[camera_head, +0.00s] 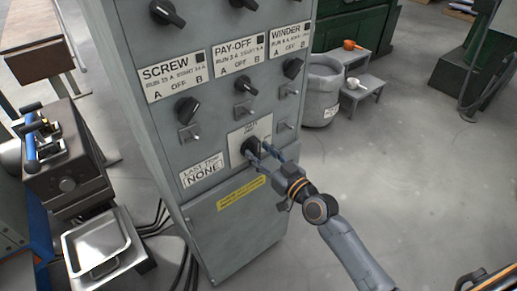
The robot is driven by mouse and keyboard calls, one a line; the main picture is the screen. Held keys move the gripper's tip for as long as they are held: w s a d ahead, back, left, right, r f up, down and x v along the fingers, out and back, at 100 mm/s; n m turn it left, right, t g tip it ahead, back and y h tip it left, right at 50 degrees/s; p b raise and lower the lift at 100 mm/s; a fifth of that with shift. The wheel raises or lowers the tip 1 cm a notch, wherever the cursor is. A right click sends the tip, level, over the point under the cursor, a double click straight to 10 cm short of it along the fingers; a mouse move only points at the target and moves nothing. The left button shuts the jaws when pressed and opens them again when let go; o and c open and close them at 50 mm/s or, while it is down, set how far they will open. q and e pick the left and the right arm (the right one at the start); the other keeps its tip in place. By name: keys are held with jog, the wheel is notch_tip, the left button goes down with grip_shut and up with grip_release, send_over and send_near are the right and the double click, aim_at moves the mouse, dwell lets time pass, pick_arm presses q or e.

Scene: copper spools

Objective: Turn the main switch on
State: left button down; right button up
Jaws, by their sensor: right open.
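The main switch (250,147) is a dark knob on a pale plate (238,136) low on the grey control cabinet. The small lettering on the plate is too blurred to read surely. My right gripper (262,151) is open, with its fingertips at the knob from the right. The fingers partly hide the knob and the right part of the plate. I cannot tell whether they touch it or exactly which way the knob points. My left gripper is not in view.
The grey cabinet (232,235) carries several other black knobs and toggles under SCREW, PAY-OFF and WINDER labels. A machine (68,165) and a metal tray (96,246) stand left. A grey bin (322,92) and step stool (362,92) stand behind right. Floor at right is clear.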

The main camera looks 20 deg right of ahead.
jog(key=shift+w+a, duration=0.2)
jog(key=shift+w, duration=0.4)
grip_shut()
